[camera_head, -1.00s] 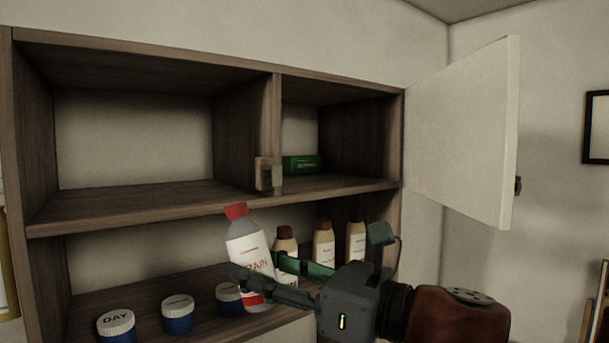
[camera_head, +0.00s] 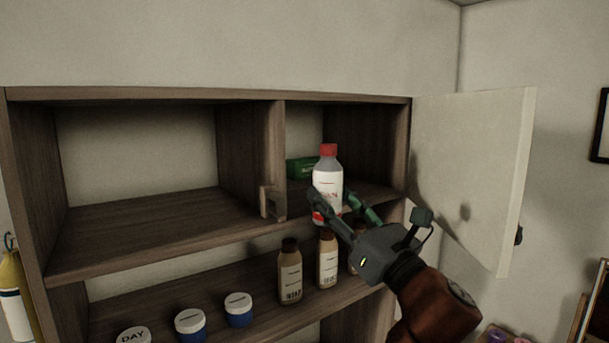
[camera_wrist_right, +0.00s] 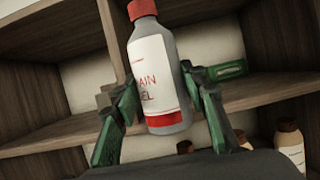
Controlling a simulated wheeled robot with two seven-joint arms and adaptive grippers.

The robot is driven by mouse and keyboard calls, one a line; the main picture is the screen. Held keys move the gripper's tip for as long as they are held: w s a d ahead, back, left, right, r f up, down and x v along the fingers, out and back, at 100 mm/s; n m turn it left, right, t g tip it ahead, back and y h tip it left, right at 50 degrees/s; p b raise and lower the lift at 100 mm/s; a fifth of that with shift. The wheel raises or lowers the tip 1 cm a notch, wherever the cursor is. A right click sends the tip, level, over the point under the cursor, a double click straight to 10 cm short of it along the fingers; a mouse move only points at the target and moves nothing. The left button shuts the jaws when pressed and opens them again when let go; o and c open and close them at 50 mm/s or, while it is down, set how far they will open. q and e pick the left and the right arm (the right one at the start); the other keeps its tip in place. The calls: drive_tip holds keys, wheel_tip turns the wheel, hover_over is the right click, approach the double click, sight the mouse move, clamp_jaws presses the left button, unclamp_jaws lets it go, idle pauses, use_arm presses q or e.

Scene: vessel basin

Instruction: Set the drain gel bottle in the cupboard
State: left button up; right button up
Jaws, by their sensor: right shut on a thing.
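The drain gel bottle (camera_head: 327,178) is grey with a red cap and a white and red label. My right gripper (camera_head: 338,212) is shut on its lower part and holds it nearly upright at the front of the cupboard's small upper right compartment (camera_head: 365,188). In the right wrist view the bottle (camera_wrist_right: 157,75) stands tilted between the green fingers of the gripper (camera_wrist_right: 165,112). Whether its base touches the shelf is hidden by the fingers. The cupboard's white door (camera_head: 475,165) is swung open to the right. My left gripper is out of view.
A green box (camera_head: 300,168) lies in the same compartment, behind and left of the bottle. A latch block (camera_head: 272,203) sits on the divider's front edge. Brown bottles (camera_head: 290,275) and blue jars with white lids (camera_head: 238,310) stand on the shelf below. The upper left compartment is empty.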

drive_tip(key=w+a+p, duration=0.1)
drive_tip(key=w+a, duration=0.1)
drive_tip(key=w, duration=0.1)
drive_tip(key=w+a+r+p, duration=0.1)
drive_tip(key=w+a, duration=0.1)
drive_tip(key=w, duration=0.2)
drive_tip(key=w+a+p, duration=0.1)
drive_tip(key=w+a, duration=0.1)
drive_tip(key=w, duration=0.2)
drive_tip(key=shift+a+r, duration=0.35)
drive_tip(key=shift+r, duration=0.05)
drive_tip(key=w, duration=0.2)
drive_tip(key=w+d+p, duration=0.1)
drive_tip(key=w, duration=0.1)
drive_tip(key=shift+d, duration=0.1)
drive_tip(key=shift+a+f+p, duration=0.2)
drive_tip(key=shift+f+p, duration=0.15)
drive_tip(key=shift+f, duration=0.35)
drive_tip(key=shift+s+d, duration=0.1)
drive_tip(key=shift+f, duration=0.25)
drive_tip(key=o, duration=1.4)
